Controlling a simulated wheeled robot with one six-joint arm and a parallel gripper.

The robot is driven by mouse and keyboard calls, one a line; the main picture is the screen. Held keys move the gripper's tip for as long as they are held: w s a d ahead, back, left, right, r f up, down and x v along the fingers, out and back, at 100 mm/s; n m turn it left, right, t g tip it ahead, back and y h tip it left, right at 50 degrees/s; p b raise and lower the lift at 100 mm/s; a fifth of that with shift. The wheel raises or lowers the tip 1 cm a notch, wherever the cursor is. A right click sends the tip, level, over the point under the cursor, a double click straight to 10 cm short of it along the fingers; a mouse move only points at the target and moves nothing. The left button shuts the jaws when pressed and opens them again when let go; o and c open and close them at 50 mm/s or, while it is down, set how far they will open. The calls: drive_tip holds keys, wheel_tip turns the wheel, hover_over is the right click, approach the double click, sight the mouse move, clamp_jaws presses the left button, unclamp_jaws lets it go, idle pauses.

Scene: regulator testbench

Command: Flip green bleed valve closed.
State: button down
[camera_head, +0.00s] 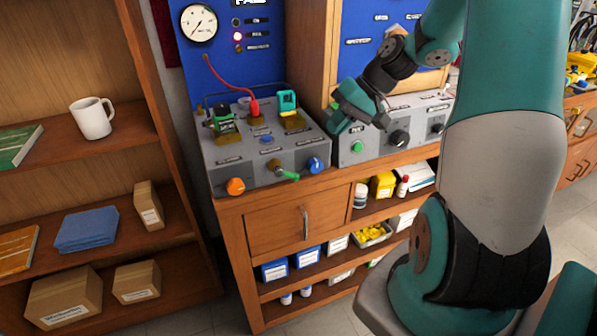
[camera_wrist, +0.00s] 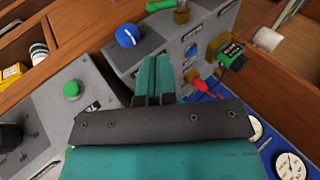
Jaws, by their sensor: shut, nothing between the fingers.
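The green bleed valve lever (camera_head: 289,175) sits on a brass fitting low on the front of the grey test bench box, between an orange knob and a blue knob. In the wrist view the green lever (camera_wrist: 160,5) shows at the top edge, partly cut off, beside its brass body (camera_wrist: 182,13). My gripper (camera_head: 335,122) is over the right end of the box, up and to the right of the valve and apart from it. In the wrist view my gripper's teal fingers (camera_wrist: 154,72) are together with nothing between them.
A blue knob (camera_head: 315,164) is close to the valve's right. An orange knob (camera_head: 235,186) is to its left. A red plug (camera_head: 254,107) with a cable and green connectors stand on the box top. A second grey panel with a green button (camera_head: 357,147) lies to the right.

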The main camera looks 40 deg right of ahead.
drive_tip(key=p, duration=0.2)
approach(295, 175)
drive_tip(key=x, duration=0.7)
drive_tip(key=shift+w+a, duration=0.3)
drive_tip(key=shift+a, duration=0.1)
drive_tip(key=shift+f+b, duration=0.7)
drive_tip(key=shift+b, duration=0.1)
drive_tip(key=shift+r, duration=0.2)
